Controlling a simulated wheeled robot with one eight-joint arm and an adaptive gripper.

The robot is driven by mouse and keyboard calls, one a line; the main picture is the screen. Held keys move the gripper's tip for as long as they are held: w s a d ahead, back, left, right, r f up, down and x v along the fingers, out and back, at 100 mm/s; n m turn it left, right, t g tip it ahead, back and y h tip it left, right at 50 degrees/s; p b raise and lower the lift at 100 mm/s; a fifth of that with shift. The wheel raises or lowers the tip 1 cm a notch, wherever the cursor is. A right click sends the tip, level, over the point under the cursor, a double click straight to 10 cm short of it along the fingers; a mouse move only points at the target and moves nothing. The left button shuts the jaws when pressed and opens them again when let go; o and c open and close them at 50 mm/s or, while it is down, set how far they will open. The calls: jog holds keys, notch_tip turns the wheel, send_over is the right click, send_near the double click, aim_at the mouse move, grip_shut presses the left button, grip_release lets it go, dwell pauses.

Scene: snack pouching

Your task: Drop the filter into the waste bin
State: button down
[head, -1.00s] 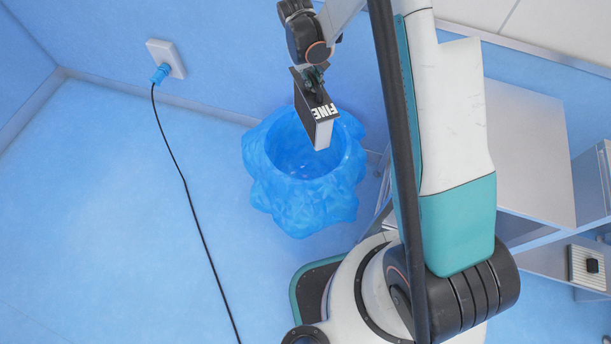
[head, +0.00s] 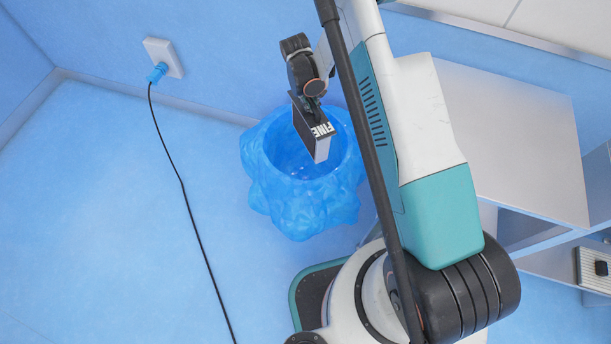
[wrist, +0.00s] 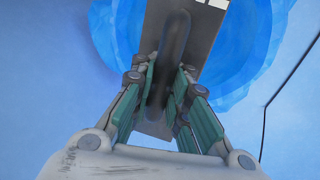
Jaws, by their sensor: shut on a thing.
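The filter (head: 314,134) is a dark box with a pale edge and the white word "FINE". It hangs tilted below my gripper (head: 311,98), over the opening of the waste bin (head: 270,185). The bin is lined with a crumpled blue bag. In the wrist view my gripper (wrist: 166,95) is shut on a dark handle on the filter (wrist: 205,42). The blue bag of the bin (wrist: 257,50) shows around and beyond the filter. From the head view I cannot tell how far the filter is above the rim.
A wall socket (head: 164,57) with a blue plug and black cable (head: 181,183) is left of the bin. A grey cabinet with shelves (head: 510,140) stands at the right. The blue floor at the left is clear apart from the cable.

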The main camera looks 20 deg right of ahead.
jog(key=shift+f+b, duration=0.8)
jog(key=shift+f, duration=1.3)
jog(key=c, duration=1.5)
grip_release()
jog(key=shift+o, duration=0.2)
notch_tip(320, 180, up, 12)
jog(key=a, duration=0.2)
jog(key=shift+s+a, duration=0.15)
jog(key=shift+s, duration=0.1)
jog(key=shift+f, duration=0.1)
